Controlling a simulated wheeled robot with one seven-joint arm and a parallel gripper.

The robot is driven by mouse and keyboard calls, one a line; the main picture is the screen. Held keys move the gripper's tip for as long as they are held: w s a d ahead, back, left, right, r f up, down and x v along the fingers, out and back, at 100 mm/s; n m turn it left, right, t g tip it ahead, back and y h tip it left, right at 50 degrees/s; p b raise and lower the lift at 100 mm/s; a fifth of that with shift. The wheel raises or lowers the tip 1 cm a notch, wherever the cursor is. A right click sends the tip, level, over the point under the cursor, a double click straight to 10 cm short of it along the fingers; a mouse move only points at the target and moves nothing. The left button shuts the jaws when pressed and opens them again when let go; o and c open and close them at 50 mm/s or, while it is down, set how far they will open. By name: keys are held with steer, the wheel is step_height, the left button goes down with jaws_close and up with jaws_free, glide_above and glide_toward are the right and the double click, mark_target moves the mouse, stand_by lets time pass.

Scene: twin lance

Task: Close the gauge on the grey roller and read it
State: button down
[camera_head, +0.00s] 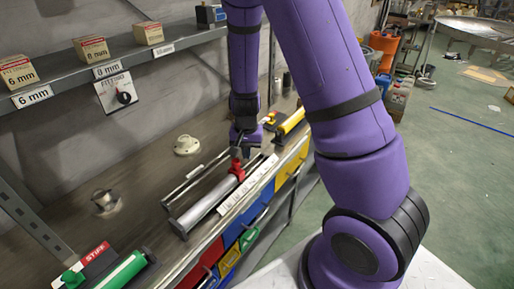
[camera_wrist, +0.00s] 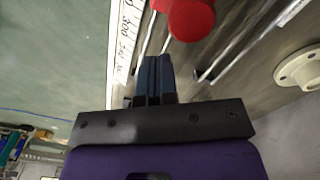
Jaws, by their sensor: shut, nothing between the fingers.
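The grey roller (camera_head: 207,200) lies lengthwise in a rail gauge on the bench, in the head view. A dark end block (camera_head: 179,229) is at its near end. The gauge's red slider (camera_head: 236,170) stands at the roller's far end; I cannot tell whether they touch. A white scale strip (camera_head: 248,185) runs along the gauge's right side; its reading is too small to make out. My gripper (camera_head: 241,151) is just beyond and above the red slider. In the wrist view the fingers (camera_wrist: 154,65) are shut and empty, beside the slider's red knob (camera_wrist: 191,17).
A green roller (camera_head: 122,271) by a "STIFF" label is at the near left, a yellow one (camera_head: 291,122) beyond my gripper. Small boxes stand on a shelf (camera_head: 130,55) above. A pale round mount (camera_head: 187,145) sits behind the gauge. Coloured drawers (camera_head: 232,234) are below.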

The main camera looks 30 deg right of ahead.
stand_by(0.3)
step_height(320, 180, up, 8)
stand_by(0.8)
steer(key=shift+r, duration=0.1)
stand_by(0.3)
steer(key=s+a+r+n+t, duration=0.2)
steer(key=s+r+n, duration=0.2)
steer(key=s+r, duration=0.7)
steer(key=s+a+r+n+t, duration=0.1)
steer(key=s+r+n+t, duration=0.2)
steer(key=s+r, duration=0.9)
step_height(320, 180, up, 3)
steer(key=shift+a+f+n, duration=0.2)
steer(key=shift+a+n, duration=0.15)
steer(key=shift+n, duration=0.15)
